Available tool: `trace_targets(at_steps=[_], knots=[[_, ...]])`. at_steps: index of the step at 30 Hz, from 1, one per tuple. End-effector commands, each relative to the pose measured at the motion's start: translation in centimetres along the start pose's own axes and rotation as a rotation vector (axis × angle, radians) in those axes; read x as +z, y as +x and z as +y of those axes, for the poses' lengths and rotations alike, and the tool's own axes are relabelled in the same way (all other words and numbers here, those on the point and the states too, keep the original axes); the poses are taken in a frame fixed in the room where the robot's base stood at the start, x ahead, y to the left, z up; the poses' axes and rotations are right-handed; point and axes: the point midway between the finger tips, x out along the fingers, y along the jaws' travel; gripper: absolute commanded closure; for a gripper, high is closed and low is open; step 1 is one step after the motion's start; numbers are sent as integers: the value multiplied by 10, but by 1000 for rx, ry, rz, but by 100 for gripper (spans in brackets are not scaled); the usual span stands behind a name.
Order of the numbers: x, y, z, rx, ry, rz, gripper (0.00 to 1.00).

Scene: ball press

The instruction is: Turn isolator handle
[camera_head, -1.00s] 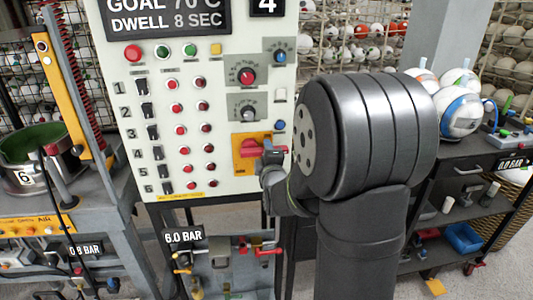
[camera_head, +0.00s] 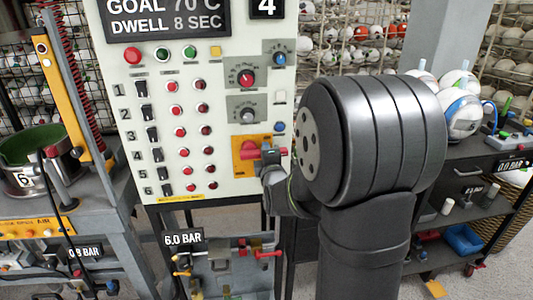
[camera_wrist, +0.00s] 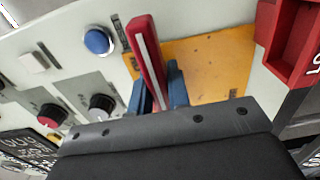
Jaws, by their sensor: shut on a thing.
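The isolator handle is a red bar (camera_head: 249,151) on a yellow plate (camera_head: 240,169) low on the white control panel. In the head view it lies about level. In the wrist view the handle (camera_wrist: 146,55) shows a pale stripe along its edge and stands out from the yellow plate (camera_wrist: 208,62). My gripper (camera_head: 267,155) is at the handle's right end in the head view. In the wrist view the blue fingers of my gripper (camera_wrist: 158,88) sit on either side of the handle, shut on it. The fingertips are partly hidden behind the handle and the dark gripper body.
A blue button (camera_wrist: 98,41) and a black knob (camera_wrist: 102,106) are close to the fingers. A red block (camera_wrist: 296,40) with white lettering juts out at the right of the wrist view. A press stand (camera_head: 75,195) is at left, a dark cart (camera_head: 470,180) at right.

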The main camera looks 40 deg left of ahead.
Motion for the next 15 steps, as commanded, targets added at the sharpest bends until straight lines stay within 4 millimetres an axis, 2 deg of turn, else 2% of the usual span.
trace_targets(at_steps=[1, 4, 15], knots=[[-1, 0, 1, 2, -3, 3, 80], [-1, 0, 1, 2, -2, 2, 62], [0, -5, 1, 2, 0, 1, 62]])
